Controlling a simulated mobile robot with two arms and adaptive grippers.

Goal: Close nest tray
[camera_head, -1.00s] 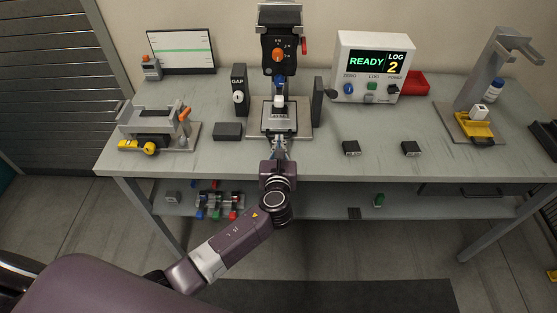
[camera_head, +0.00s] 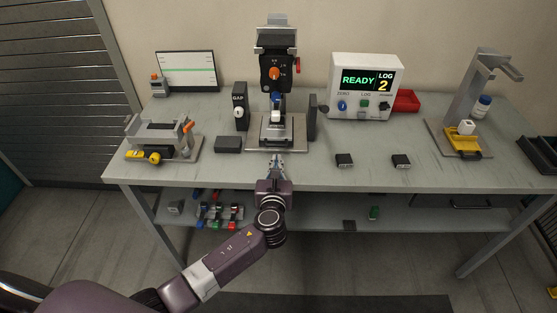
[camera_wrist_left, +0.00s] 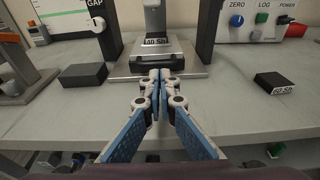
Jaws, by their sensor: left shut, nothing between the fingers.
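The nest tray (camera_wrist_left: 177,63) is a dark, low tray on the base of the central test stand (camera_head: 276,70), under its orange-knobbed head. A block labelled "60 Sh" (camera_wrist_left: 157,42) sits at the tray. In the head view the tray (camera_head: 268,140) lies within the stand's base plate, between two dark uprights. My left gripper (camera_head: 277,160) is in front of the stand, at the table's front edge, with its fingertips together and empty. In the left wrist view its fingertips (camera_wrist_left: 160,76) overlap the tray's front edge; contact is hard to tell. My right gripper is not in view.
A dark block (camera_head: 228,144) lies left of the stand, and two small labelled blocks (camera_head: 344,160) (camera_head: 401,161) lie to the right. The READY display box (camera_head: 366,85) stands behind them. A grey fixture (camera_head: 160,137) is at left; a stand with a yellow tray (camera_head: 462,141) is at right.

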